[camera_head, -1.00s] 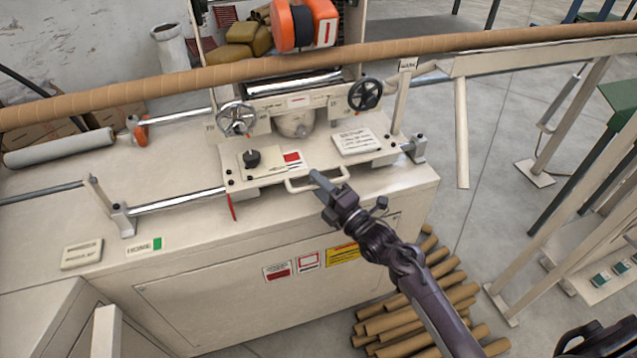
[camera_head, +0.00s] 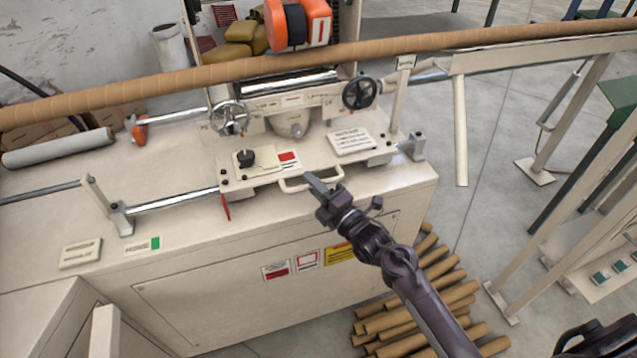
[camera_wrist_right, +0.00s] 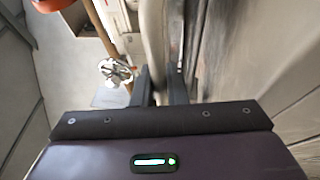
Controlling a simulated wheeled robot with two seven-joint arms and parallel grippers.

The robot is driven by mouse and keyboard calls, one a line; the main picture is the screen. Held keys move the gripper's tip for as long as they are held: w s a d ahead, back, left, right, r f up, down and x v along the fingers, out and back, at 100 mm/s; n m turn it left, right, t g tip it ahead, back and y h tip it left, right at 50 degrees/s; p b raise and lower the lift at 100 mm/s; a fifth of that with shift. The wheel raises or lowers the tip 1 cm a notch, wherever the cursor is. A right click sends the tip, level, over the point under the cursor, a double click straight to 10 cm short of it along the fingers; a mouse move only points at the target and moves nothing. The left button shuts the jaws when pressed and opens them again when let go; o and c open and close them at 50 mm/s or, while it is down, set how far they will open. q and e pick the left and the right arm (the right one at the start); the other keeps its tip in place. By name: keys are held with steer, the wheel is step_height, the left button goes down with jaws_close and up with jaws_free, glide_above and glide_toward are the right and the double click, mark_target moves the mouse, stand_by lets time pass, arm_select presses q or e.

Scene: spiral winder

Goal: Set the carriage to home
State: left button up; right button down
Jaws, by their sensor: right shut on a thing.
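The carriage (camera_head: 255,180) is a cream plate with a black knob and a red label, riding on steel rails on the machine bed. A cream handle (camera_head: 296,185) sticks out from its front edge. My right gripper (camera_head: 314,183) is shut on the handle near its right end. In the right wrist view the two dark fingers (camera_wrist_right: 162,85) are on either side of the pale handle bar (camera_wrist_right: 153,40). A red pointer (camera_head: 225,206) hangs from the carriage's left front corner. The HOME label with a green mark (camera_head: 145,246) is on the bed's front, left of the pointer. My left gripper is not in view.
A clear stretch of rail (camera_head: 170,201) runs left from the carriage to a post bracket (camera_head: 120,218). A long cardboard tube (camera_head: 200,77) crosses above the machine. Several tubes (camera_head: 400,318) lie on the floor at right.

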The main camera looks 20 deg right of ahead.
steer(key=a, duration=0.5)
steer(key=a+b, duration=0.1)
steer(key=a, duration=0.5)
steer(key=a+b, duration=0.1)
steer(key=a, duration=0.5)
steer(key=shift+s+a, duration=0.15)
steer(key=shift+s, duration=0.2)
steer(key=c, duration=1.5)
jaws_free()
steer(key=shift+o, duration=0.2)
steer(key=v, duration=0.7)
steer(key=shift+s+b, duration=0.3)
steer(key=shift+s, duration=0.05)
steer(key=shift+f, duration=0.15)
